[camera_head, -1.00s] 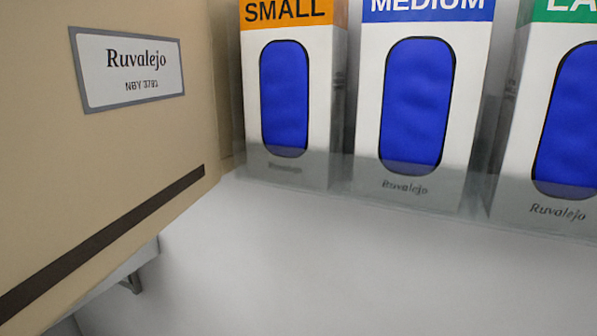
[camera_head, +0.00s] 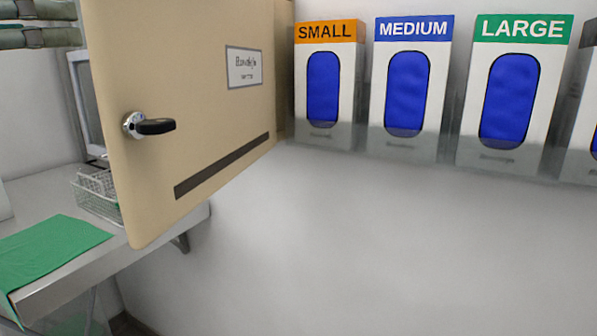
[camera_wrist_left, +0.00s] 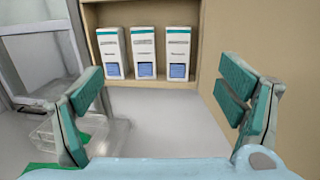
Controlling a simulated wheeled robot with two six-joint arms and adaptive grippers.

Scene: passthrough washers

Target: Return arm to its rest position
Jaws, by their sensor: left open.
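My left gripper (camera_wrist_left: 163,92) shows in the left wrist view, with teal pads on both fingers. The fingers are wide apart and nothing is between them. Beyond them is a beige open-fronted cabinet (camera_wrist_left: 212,42) with three white boxes (camera_wrist_left: 144,50) standing inside. Neither gripper and no arm of mine shows in the head view. My right gripper is in no view.
In the head view a beige door (camera_head: 205,120) with a black handle (camera_head: 155,126) stands out over a grey counter (camera_head: 50,292). A green cloth (camera_head: 45,250) and wire basket (camera_head: 98,195) lie there. Glove boxes (camera_head: 404,100) line the wall at right.

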